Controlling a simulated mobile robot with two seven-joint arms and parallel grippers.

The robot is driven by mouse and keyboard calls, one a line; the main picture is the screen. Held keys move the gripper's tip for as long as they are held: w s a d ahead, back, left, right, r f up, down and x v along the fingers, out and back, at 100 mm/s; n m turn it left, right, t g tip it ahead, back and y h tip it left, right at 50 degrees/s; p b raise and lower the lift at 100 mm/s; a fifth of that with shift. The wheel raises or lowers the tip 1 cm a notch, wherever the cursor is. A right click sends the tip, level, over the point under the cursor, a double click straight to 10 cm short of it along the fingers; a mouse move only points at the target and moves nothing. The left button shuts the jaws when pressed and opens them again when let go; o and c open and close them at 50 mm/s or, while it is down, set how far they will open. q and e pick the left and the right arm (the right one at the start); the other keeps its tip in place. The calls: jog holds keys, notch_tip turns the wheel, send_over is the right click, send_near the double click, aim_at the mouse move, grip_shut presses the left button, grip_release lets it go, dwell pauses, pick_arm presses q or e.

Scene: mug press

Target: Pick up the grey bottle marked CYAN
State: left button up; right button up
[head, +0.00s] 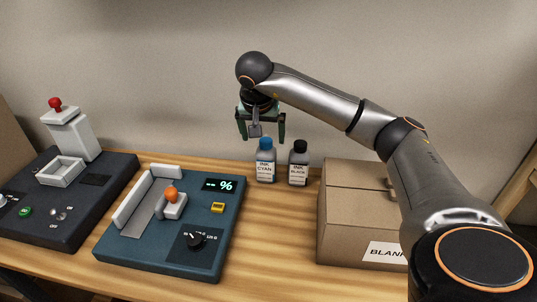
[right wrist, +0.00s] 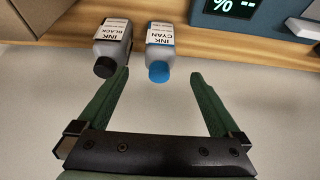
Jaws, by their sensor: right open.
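The grey bottle marked CYAN (head: 265,168) stands upright near the back edge of the wooden table, with a blue cap and a white label. It also shows in the right wrist view (right wrist: 160,50), with its blue cap toward me, ahead of the gap between the fingers. My right gripper (head: 262,137) is open and empty, pointing down just above and behind the bottle's cap. Its green fingers (right wrist: 160,78) are spread wide in the right wrist view and do not appear to touch the bottle. My left gripper is not in view.
A grey bottle marked BLACK (head: 298,164) with a black cap stands close to the right. A cardboard box (head: 345,215) is farther right. A blue press machine (head: 150,250) lies front left, and a dark machine (head: 110,185) is beyond it. A wall is behind.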

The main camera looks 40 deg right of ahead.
aim_at(266, 155)
jog(key=x, duration=1.2)
jog(key=shift+w+d+f, duration=0.2)
jog(key=shift+w, duration=0.1)
jog(key=shift+r, duration=0.15)
grip_shut()
dwell(0.4)
